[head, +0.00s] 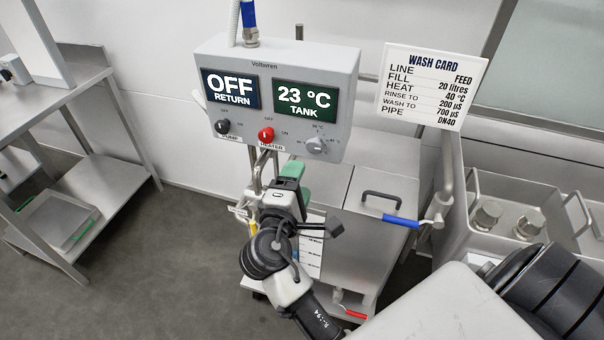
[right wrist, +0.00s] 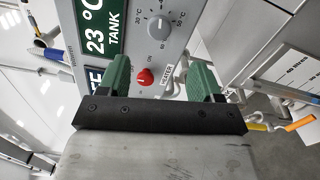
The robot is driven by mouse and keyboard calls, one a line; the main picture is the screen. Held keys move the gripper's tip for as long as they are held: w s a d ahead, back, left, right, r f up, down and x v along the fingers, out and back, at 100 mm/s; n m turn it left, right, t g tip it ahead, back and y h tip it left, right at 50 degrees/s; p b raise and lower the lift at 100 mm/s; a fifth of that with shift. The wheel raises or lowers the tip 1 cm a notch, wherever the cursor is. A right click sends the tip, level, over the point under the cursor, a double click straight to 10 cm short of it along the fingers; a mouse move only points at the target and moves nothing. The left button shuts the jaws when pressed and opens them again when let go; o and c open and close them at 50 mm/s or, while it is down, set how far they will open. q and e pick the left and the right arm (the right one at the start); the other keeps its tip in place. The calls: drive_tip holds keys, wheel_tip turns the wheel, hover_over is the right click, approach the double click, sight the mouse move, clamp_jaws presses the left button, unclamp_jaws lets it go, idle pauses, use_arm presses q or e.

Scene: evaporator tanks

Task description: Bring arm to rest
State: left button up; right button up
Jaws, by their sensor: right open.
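My right gripper (head: 289,180) is in the middle of the head view, its green fingers just below the grey control box (head: 346,82). In the right wrist view the right gripper (right wrist: 160,78) has its two green fingers apart, with nothing held between them. The red heater knob (head: 266,134) shows between and beyond those fingers in the right wrist view (right wrist: 145,77). I cannot tell whether a finger touches the box. My left gripper is in neither view.
The box displays read OFF RETURN and 23 °C TANK. A black pump knob (head: 222,127) and a grey dial (head: 317,145) flank the red knob. A steel tank (head: 375,180) with a blue-handled valve (head: 400,221) stands right of my arm. A steel shelf (head: 120,190) stands left; floor between is clear.

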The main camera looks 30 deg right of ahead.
idle(0.5)
drive_tip(key=w+a+f+n+y, duration=0.1)
drive_tip(key=a+f+n+y, duration=0.15)
drive_tip(key=f, duration=0.75)
drive_tip(key=w+a+f+n+y, duration=0.15)
drive_tip(key=f+y, duration=0.25)
drive_tip(key=f, duration=0.6)
drive_tip(key=s+a+f+m+g+y, duration=0.15)
drive_tip(key=s+f, duration=0.25)
drive_tip(key=f, duration=0.5)
drive_tip(key=s+a+f+m+g+y, duration=0.1)
drive_tip(key=s+f+g+y, duration=0.3)
drive_tip(key=f, duration=0.5)
drive_tip(key=s+d+f+m+g, duration=0.1)
drive_tip(key=s+d+f+m, duration=0.1)
drive_tip(key=s+f, duration=0.4)
drive_tip(key=s+d+f+m+g+y, duration=0.1)
drive_tip(key=s+f+m, duration=0.3)
drive_tip(key=s, duration=1.1)
drive_tip(key=s+d+f+m+g, duration=0.3)
drive_tip(key=s+f, duration=0.6)
drive_tip(key=s, duration=0.2)
drive_tip(key=shift+s+y, duration=0.15)
drive_tip(key=shift+y, duration=0.25)
drive_tip(key=shift+r, duration=0.1)
drive_tip(key=shift+c, duration=0.2)
